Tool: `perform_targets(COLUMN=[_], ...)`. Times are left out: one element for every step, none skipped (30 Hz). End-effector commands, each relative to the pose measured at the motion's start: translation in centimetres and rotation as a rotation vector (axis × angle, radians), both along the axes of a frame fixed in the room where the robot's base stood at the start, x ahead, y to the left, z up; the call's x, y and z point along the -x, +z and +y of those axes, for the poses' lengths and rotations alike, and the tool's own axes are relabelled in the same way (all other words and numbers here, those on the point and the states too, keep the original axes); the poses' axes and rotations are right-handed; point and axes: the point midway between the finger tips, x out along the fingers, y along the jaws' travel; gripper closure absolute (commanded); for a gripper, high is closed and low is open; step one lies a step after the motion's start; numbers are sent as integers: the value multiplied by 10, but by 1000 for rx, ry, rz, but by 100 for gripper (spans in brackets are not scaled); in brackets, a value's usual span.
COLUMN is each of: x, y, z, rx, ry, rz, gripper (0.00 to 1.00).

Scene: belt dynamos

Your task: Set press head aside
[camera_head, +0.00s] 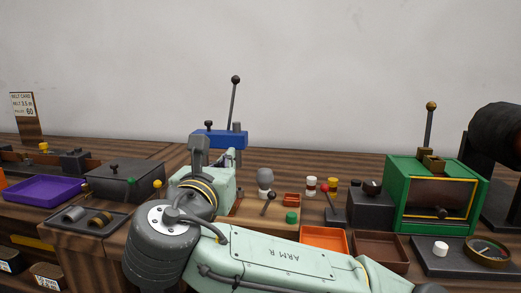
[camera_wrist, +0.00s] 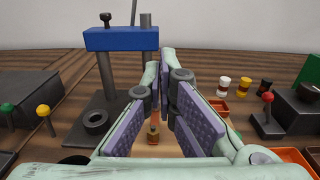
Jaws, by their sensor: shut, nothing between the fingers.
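The press shows in the head view as a blue head block (camera_head: 212,139) with a tall ball-topped lever, partly hidden behind my wrist. In the wrist view the blue press head (camera_wrist: 121,38) sits at upper left on dark upright posts above a dark base, with a short knob and a grey cylinder on top. My gripper (camera_wrist: 160,68) is in front of the press and to its right in that view. Its purple-padded fingers converge at the tips and are shut and empty. They appear apart from the press head.
A dark ring (camera_wrist: 95,122) lies on the press base. A dark box (camera_head: 125,181) and purple tray (camera_head: 45,189) stand left. An orange tray (camera_head: 324,239), brown tray (camera_head: 380,251) and green-framed machine (camera_head: 398,194) stand right.

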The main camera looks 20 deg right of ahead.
Motion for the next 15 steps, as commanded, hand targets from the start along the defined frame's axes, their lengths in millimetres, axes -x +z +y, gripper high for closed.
perform_targets(x=[-3,-6,-10,-14,-18,-25,-30,-35,-43,-49,-54,-62,-67,-72,-79], y=[0,1,1,1,1,1,2,2,2,2,3,2,2,3,3], z=[-2,-4,-7,-10,-13,-17,-20,-24,-29,-33,-36,-41,-44,-47,-51], rx=[1,-1,-2,-2,-3,-4,-3,-5,-4,-4,-5,-6,-4,-4,-4], ry=[-2,-2,-3,-3,-2,-3,-3,-3,-3,-3,-3,-3,-2,-3,-2], rz=[4,3,2,2,3,2,1,2,2,1,0,1,0,0,0], gripper=[100,100,100,100,100,100,100,100,100,100,100,100,100,100,100])
